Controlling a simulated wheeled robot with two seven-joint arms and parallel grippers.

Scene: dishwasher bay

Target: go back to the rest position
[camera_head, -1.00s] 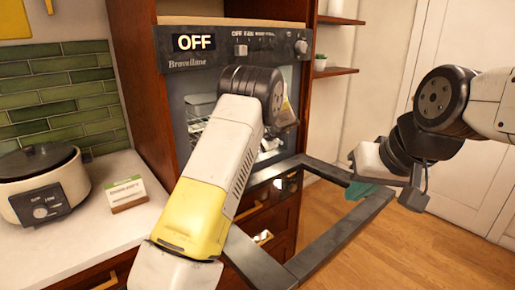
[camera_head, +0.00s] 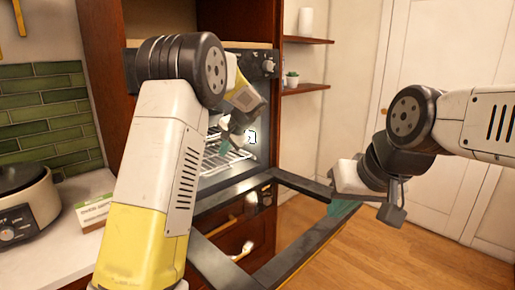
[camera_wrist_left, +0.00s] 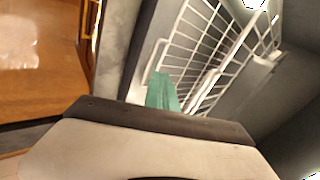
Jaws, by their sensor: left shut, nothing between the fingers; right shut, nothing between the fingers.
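My left gripper (camera_head: 230,136) is in front of the open oven, with its teal fingertips near the wire rack (camera_head: 222,158). The left wrist view shows its teal fingers (camera_wrist_left: 162,92) together, with nothing held, close to the white rack (camera_wrist_left: 205,50). My left upper arm crosses the head view and hides much of the oven's front panel. My right gripper (camera_head: 343,207) is to the right, near the outer corner of the open oven door (camera_head: 318,238). Its teal fingertips are shut and empty; whether they touch the door I cannot tell.
The oven door hangs open towards me in front of wooden drawers. A slow cooker (camera_head: 25,205) and a small card (camera_head: 92,212) stand on the counter at left. Shelves (camera_head: 306,88) with a small plant (camera_head: 292,79) are at right. The wooden floor (camera_head: 400,260) at right is clear.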

